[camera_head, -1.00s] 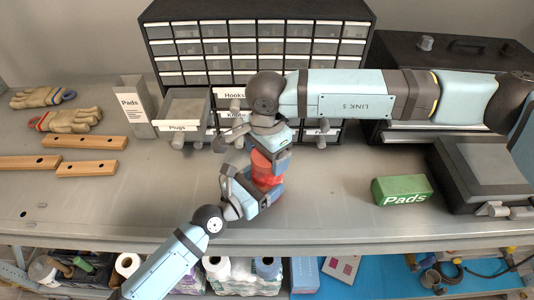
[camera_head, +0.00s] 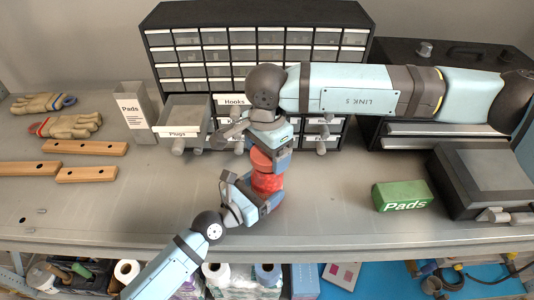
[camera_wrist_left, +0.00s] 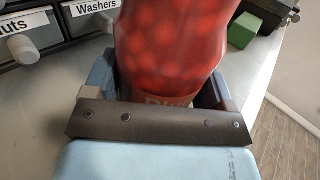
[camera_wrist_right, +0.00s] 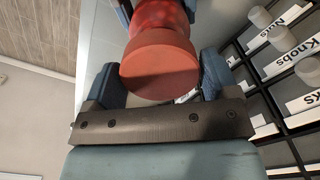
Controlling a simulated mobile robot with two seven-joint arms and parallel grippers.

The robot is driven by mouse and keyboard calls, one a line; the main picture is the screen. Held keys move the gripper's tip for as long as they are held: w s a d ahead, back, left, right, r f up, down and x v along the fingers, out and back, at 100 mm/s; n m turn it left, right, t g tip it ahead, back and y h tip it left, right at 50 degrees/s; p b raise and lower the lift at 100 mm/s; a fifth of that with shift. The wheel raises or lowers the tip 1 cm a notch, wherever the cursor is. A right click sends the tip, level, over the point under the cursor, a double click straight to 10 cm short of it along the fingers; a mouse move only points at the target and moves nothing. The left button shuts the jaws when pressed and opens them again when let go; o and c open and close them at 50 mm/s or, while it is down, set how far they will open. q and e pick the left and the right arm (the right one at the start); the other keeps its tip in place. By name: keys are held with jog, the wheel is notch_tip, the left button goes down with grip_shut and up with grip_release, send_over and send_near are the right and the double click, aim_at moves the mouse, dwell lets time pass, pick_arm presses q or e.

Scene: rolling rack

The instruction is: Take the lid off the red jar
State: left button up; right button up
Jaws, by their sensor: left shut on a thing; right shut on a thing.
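The red jar (camera_head: 267,183) stands upright near the middle of the workbench. My left gripper (camera_head: 271,196) is shut around its lower body from the front left. In the left wrist view the translucent red jar (camera_wrist_left: 168,45) fills the space between the fingers; its top is out of frame. The plain red lid (camera_head: 261,159) is above the jar, held from above by my right gripper (camera_head: 268,148), which is shut on it. In the right wrist view the lid (camera_wrist_right: 160,68) sits between the fingers with the jar beyond it. I cannot tell clearly whether lid and jar touch.
A drawer cabinet (camera_head: 255,45) stands behind, with a drawer labelled Plugs (camera_head: 183,133) pulled out. A green Pads box (camera_head: 402,195) and a grey case (camera_head: 484,175) are on the right. Wooden bars (camera_head: 85,147) and gloves (camera_head: 72,125) lie left. The bench front is mostly clear.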

jog(key=shift+r, duration=1.55)
pick_arm(q)
jog(key=o, duration=1.7)
